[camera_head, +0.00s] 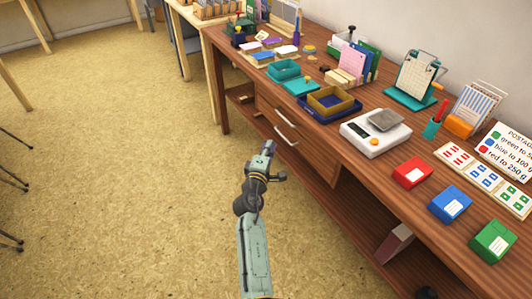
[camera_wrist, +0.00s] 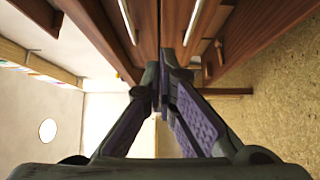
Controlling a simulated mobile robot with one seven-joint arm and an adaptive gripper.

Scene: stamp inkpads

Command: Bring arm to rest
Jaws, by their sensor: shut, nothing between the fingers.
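My arm is out over the open floor in front of the desk in the head view, with my gripper (camera_head: 266,150) at its far end, below the desktop edge and near the drawer fronts. In the wrist view my gripper (camera_wrist: 161,82) has its two fingers together at the tips, with nothing between them. The wooden desk (camera_head: 232,60) stands to the right of the arm. The wrist view is turned, with the desk's drawers along its top and the floor at its right.
Drawer handles (camera_head: 286,134) stick out close to the gripper. On the desktop are a white scale (camera_head: 362,140), a blue tray (camera_head: 318,114), and red (camera_head: 412,171), blue (camera_head: 449,203) and green (camera_head: 492,241) boxes. The floor (camera_head: 120,160) to the left is clear, apart from dark legs at the far left.

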